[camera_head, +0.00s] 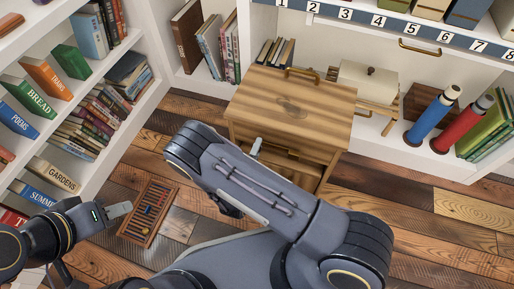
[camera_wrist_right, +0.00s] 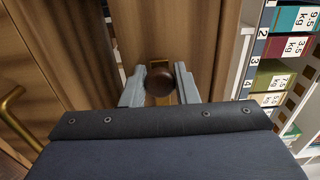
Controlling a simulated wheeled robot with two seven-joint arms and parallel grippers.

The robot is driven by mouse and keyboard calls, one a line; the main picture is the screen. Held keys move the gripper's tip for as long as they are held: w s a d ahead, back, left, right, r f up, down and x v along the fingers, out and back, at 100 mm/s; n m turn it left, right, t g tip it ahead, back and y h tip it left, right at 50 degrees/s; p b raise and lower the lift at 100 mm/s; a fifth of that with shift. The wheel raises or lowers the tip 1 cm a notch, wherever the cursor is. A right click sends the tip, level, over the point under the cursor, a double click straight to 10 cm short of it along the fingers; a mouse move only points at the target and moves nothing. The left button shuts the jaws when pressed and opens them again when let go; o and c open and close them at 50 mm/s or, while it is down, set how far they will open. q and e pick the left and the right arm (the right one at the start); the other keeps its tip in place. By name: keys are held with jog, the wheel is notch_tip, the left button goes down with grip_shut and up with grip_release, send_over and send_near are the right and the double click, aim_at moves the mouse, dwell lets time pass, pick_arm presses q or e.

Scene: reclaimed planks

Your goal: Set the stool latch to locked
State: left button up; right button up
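The stool (camera_head: 290,98) is a box-like wooden piece with a plank top and an open front, standing on the floor before the shelves. In the right wrist view, a round dark brown latch knob (camera_wrist_right: 159,79) sits on a brass plate on a wooden face. My right gripper (camera_wrist_right: 160,86) has its two grey fingers on either side of the knob, with no clear gap. In the head view my right forearm hides most of that gripper and part of the stool's front. My left gripper (camera_head: 119,210) is at the lower left, away from the stool; its opening is unclear.
Bookshelves stand at the left (camera_head: 60,110) and back. An abacus-like wooden frame (camera_head: 149,211) lies on the plank floor near my left gripper. A blue roll (camera_head: 432,118) and a red roll (camera_head: 463,126) stand at the right. The floor at lower right is clear.

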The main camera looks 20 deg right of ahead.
grip_shut()
